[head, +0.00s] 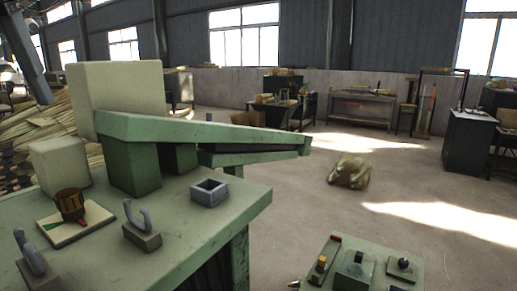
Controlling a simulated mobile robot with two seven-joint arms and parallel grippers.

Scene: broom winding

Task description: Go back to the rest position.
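Neither of my grippers can be made out in the head view. A green machine table (185,235) fills the lower left. On it stands a green machine body (130,165) with a long green arm (215,133) reaching right and a cream block (115,85) behind. A brown round knob (70,203) sits on a cream plate with green and red marks. Two grey hooks (140,222) (32,256) stand on small blocks. A grey square open holder (209,192) is near the table's right edge. A green control panel (335,275) with several switches and levers is at the bottom.
A heap of straw-like material (35,130) lies at the left behind the machine. A brown sack (349,172) lies on the floor. Workbenches (363,107) line the far wall, and a dark cabinet (467,140) stands at right. The floor between is mostly open.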

